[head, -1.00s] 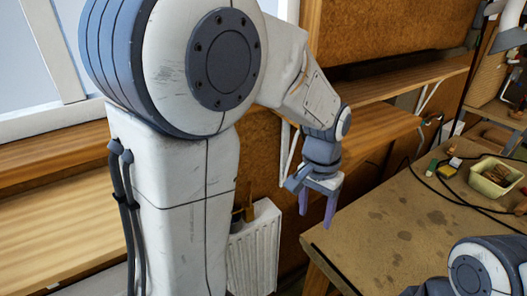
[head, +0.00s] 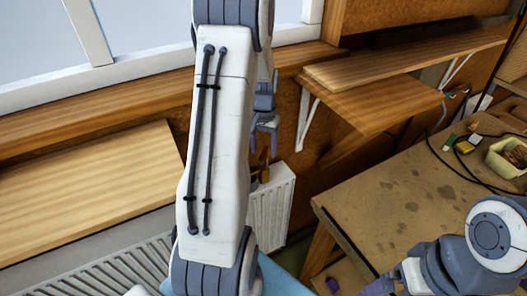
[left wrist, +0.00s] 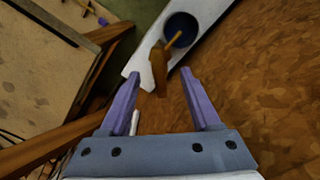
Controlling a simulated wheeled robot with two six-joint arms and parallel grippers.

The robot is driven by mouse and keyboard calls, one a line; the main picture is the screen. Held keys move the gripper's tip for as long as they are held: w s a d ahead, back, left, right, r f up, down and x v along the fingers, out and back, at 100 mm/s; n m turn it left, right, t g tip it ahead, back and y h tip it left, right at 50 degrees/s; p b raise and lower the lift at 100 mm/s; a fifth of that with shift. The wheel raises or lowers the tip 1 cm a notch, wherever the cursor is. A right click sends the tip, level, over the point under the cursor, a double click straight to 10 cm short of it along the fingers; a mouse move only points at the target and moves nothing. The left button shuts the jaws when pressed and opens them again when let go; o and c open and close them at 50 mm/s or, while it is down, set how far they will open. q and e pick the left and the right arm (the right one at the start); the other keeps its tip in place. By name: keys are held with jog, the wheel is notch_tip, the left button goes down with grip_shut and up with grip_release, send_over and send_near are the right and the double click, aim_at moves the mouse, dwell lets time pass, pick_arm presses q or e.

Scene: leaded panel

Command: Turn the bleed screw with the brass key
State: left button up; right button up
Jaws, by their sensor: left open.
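My left gripper (head: 264,142) hangs open and empty, fingers down, just above the near end of a white radiator (head: 271,212) under the sill. A small white stub (left wrist: 134,122) shows by the left finger. My right gripper (head: 378,287) shows only partly, at the bottom edge.
A workbench (head: 400,205) is at the right, with a pale green tub (head: 507,158) and cables at its far side. A wooden shelf (head: 385,100) juts from the brown wall behind.

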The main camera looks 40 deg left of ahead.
aim_at(264, 153)
pick_arm(q)
jog(key=shift+f+p, duration=0.35)
jog(key=shift+f, duration=1.45)
